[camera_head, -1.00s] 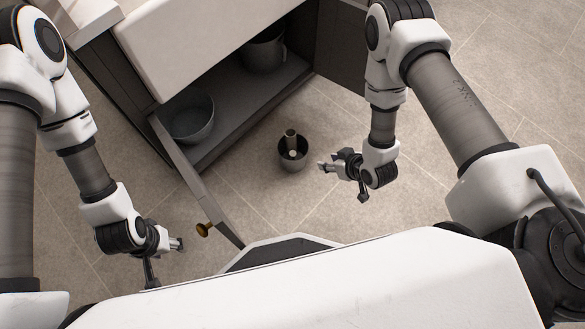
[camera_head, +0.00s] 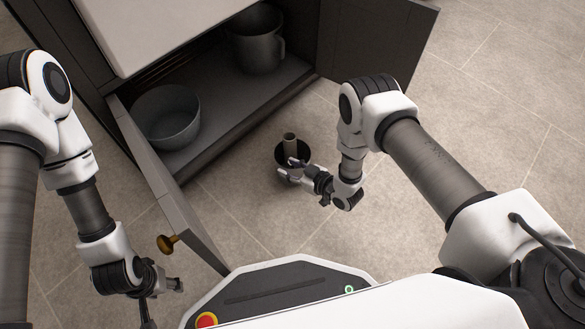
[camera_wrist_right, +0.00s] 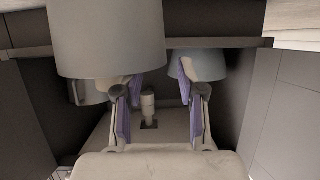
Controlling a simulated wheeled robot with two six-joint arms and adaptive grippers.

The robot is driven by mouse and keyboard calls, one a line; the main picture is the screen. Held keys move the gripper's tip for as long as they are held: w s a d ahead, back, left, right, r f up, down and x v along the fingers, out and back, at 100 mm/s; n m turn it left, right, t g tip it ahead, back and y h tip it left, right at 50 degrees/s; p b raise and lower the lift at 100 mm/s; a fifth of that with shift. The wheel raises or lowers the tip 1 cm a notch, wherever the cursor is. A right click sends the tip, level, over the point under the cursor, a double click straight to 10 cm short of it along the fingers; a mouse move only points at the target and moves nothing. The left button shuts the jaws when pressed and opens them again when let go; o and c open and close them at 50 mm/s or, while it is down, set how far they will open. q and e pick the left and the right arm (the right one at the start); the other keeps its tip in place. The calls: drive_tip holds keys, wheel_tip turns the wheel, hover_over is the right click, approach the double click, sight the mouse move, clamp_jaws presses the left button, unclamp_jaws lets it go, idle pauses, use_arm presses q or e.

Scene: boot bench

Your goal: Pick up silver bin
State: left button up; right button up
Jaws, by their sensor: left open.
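My left gripper (camera_head: 176,285) is open and empty at the lower left, away from the bin.
The cabinet holds a grey bowl (camera_head: 166,118) and a handled pot (camera_head: 258,42). Its left door (camera_head: 160,175) with a brass knob (camera_head: 167,243) stands open between my left gripper and the bin. The right door (camera_head: 385,40) is open too. Floor to the right is clear.

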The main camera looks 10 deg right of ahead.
drive_tip(key=x, duration=0.1)
drive_tip(key=b+x, duration=0.1)
drive_tip(key=x, duration=0.1)
drive_tip(key=shift+w+a+f, duration=0.1)
drive_tip(key=shift+w+f, duration=0.05)
drive_tip(key=shift+f, duration=0.2)
drive_tip(key=shift+w+a, duration=0.15)
drive_tip(key=shift+w, duration=0.1)
drive_tip(key=shift+r, duration=0.1)
clamp_jaws()
drive_tip(key=shift+r, duration=0.1)
